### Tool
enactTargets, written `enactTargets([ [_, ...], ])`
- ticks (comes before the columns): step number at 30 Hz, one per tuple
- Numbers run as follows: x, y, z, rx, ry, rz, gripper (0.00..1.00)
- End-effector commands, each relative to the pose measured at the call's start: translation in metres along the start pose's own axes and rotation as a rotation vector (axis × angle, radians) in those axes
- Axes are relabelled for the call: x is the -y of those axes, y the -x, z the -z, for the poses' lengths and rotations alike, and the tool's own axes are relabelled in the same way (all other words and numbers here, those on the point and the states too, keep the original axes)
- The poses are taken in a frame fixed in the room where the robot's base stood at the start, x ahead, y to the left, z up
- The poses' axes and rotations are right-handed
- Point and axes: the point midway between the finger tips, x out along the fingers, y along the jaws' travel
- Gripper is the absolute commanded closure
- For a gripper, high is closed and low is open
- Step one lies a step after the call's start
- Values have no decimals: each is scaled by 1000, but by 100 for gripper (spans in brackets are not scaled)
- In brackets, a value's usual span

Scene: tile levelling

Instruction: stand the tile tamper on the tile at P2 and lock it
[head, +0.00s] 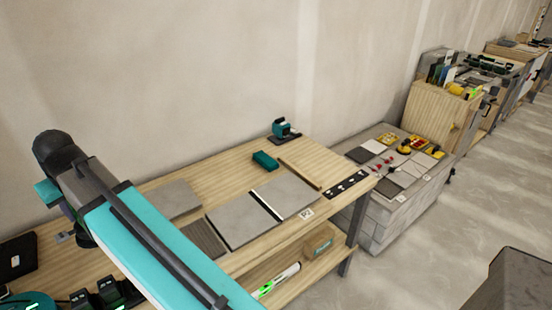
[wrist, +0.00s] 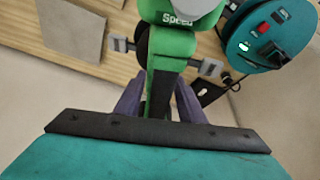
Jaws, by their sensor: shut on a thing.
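In the wrist view my gripper (wrist: 160,100) is shut on a green tool marked "Speed", which I take to be the tile tamper (wrist: 172,42). It has grey side grips and a pale round top; its lower part is hidden. In the head view my arm reaches over the bench's left end, and I cannot make out the fingers or the tamper there. The P2 label (head: 307,213) is on the bench's front edge. The grey tile at P2 (head: 289,194) lies flat beside it, with a black-and-white strip along its left side.
Another grey tile (head: 240,222) lies left of the strip, and a further one (head: 174,199) lies behind. A teal block (head: 264,160) and a teal tool (head: 285,130) are at the back. A teal cable reel (wrist: 267,35) is near my gripper.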

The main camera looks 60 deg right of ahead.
Motion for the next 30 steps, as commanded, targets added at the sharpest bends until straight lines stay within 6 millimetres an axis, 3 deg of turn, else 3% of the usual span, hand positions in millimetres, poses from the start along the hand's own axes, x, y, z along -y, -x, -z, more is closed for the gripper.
enactTargets([
  [8, -4, 1, 1, -3, 0, 0, 91],
  [14, -22, -1, 2, -3, 9, 4, 91],
  [30, -134, -11, -6, -2, 80, 33, 91],
])
